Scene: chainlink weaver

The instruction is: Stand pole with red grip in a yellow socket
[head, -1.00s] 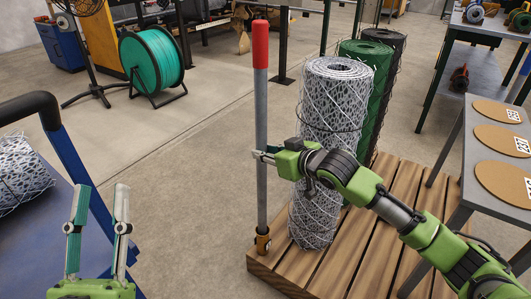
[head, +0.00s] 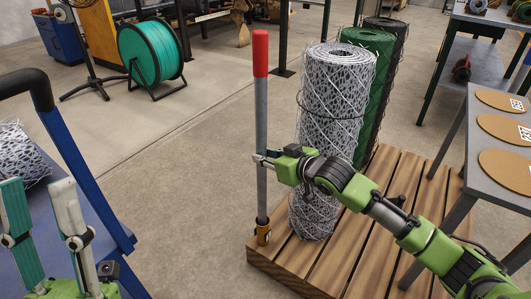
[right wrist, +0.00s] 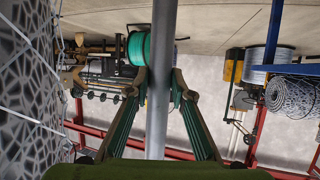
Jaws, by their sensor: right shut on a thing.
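The grey pole with a red grip (head: 261,110) stands upright at the near left corner of the wooden pallet. Its foot is at a yellow socket (head: 263,234) on the pallet's corner and appears to be inside it. My right gripper (head: 262,158) is shut on the pole around its middle; in the right wrist view the pole (right wrist: 160,90) runs between the two fingers. My left gripper (head: 38,222) is open and empty at the lower left, over the blue cart, well apart from the pole.
The wooden pallet (head: 360,235) carries a silver mesh roll (head: 333,130) right beside the pole, with green (head: 378,100) and black rolls behind. A grey table (head: 490,115) stands at the right. A blue cart (head: 75,215) is at the left.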

